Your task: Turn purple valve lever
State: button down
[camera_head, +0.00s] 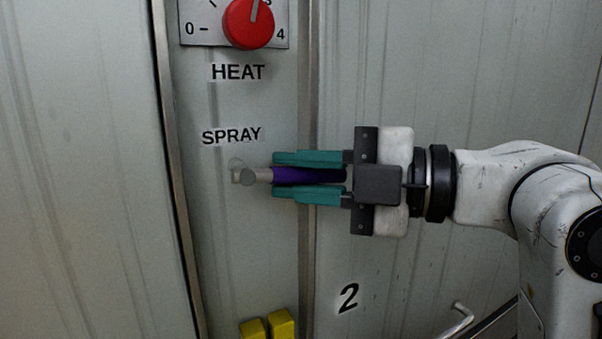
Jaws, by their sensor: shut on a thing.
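The purple valve lever (300,175) sticks out to the right, roughly horizontal, from a grey metal pivot (246,176) on the wall panel below the word SPRAY. My gripper (282,175) comes in from the right with its two teal fingers above and below the lever. The fingers are shut on the purple handle, which runs back between them toward the palm. The far end of the handle is partly hidden by the gripper body.
A red HEAT knob (248,22) on a scale plate sits above. A metal handle (458,319) is at the lower right, near the number 2. Vertical metal strips (309,100) flank the panel.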

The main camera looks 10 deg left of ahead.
jog(key=shift+f, duration=0.1)
dwell(0.3)
jog(key=f+m+y+b, duration=0.1)
jog(key=b, duration=0.2)
jog(key=shift+a+f+b, duration=0.1)
jog(key=shift+f+b, duration=0.2)
jog(key=shift+s+a+f+m+t+y+b, duration=0.15)
jog(key=shift+m+t+y+b, duration=0.55)
jog(key=shift+m+b, duration=0.4)
jog(key=c, duration=1.1)
grip_release()
